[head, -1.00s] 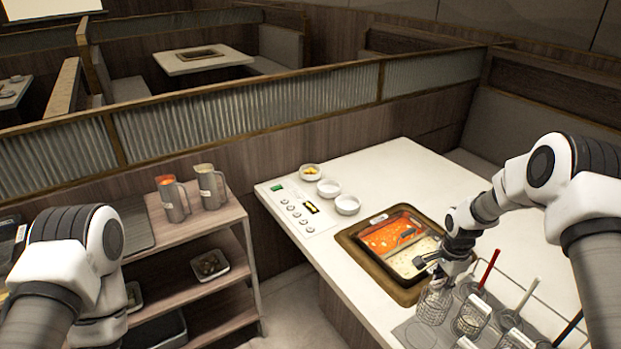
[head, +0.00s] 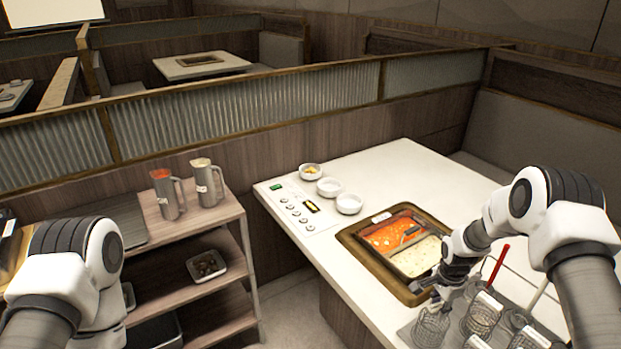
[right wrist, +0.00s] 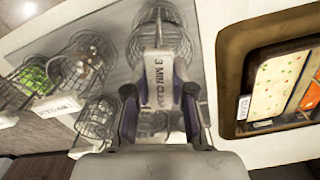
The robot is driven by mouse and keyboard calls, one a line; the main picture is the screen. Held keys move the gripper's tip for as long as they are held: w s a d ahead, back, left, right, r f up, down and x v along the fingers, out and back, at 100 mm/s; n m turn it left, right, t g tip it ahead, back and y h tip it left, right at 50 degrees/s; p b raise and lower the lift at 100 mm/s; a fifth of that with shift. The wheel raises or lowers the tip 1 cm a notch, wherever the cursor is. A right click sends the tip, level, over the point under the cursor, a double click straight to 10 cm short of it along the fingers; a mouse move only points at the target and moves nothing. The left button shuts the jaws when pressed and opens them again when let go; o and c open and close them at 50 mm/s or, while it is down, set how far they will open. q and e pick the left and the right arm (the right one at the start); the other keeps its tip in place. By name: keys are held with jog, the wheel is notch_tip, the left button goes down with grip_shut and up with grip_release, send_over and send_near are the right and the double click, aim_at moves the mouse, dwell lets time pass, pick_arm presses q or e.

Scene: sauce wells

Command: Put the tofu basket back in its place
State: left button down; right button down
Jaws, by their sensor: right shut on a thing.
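My right gripper (head: 437,287) is shut on the labelled handle (right wrist: 160,75) of a wire basket (head: 430,327). The label reads "3 MIN" and a partly hidden word. The basket hangs below the fingers at the near left end of the group of baskets; its mesh (right wrist: 156,22) also shows behind the handle in the right wrist view. I cannot make out its contents or whether it touches the grey tray (right wrist: 115,25) beneath. My left gripper is out of view; only my left arm shows.
Other wire baskets (head: 483,312) with upright handles stand close to the right. The hotpot (head: 345,240) with red and pale broth is sunk in the white table (head: 430,175) just behind. Sauce bowls (head: 348,203) sit farther back. A shelf cart (head: 205,235) with pitchers stands left.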

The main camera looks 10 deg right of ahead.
jog(key=shift+f, duration=0.3)
dwell(0.5)
jog(key=shift+c, duration=0.6)
grip_release()
jog(key=shift+r+p, duration=1.75)
jog(key=shift+r, duration=0.25)
notch_tip(320, 180, up, 7)
jog(key=p, duration=0.5)
